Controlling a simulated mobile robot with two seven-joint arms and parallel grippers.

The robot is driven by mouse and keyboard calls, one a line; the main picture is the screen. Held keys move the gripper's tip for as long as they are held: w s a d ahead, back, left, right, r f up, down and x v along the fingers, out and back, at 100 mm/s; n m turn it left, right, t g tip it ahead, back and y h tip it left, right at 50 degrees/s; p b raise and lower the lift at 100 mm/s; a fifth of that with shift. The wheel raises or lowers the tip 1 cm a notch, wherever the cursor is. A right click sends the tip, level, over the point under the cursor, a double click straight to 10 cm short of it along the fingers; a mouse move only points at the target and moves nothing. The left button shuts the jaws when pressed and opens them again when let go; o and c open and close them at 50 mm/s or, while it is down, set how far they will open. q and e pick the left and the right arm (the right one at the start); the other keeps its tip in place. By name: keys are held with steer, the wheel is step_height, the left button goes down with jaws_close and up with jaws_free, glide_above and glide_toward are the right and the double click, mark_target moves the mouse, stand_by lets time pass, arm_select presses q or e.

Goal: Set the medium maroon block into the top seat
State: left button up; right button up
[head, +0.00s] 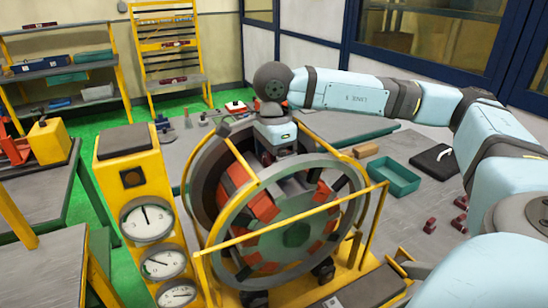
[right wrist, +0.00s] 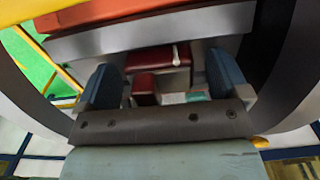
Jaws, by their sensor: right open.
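My right gripper (head: 280,150) reaches down into the top of the large round stator (head: 225,180), and its fingertips are hidden there in the head view. In the right wrist view its two blue fingers (right wrist: 163,80) stand apart, open. Between and beyond them is a maroon block (right wrist: 150,57) with a pale strip at its right, and a smaller dark red piece (right wrist: 145,88) sits below it. Neither finger visibly touches the maroon block. I cannot tell the block's size class or whether it is fully in the top seat, which the gripper and ring mostly hide. My left gripper is not in view.
Several small maroon blocks (head: 430,225) lie on the grey table at right. A green tray (head: 394,177) and a black pad (head: 435,161) lie behind them. Yellow rails (head: 300,231) surround the stator. A yellow gauge panel (head: 140,190) stands at its left.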

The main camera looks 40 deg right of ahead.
steer(key=shift+r, duration=0.1)
step_height(320, 180, up, 14)
steer(key=b, duration=0.1)
stand_by(0.6)
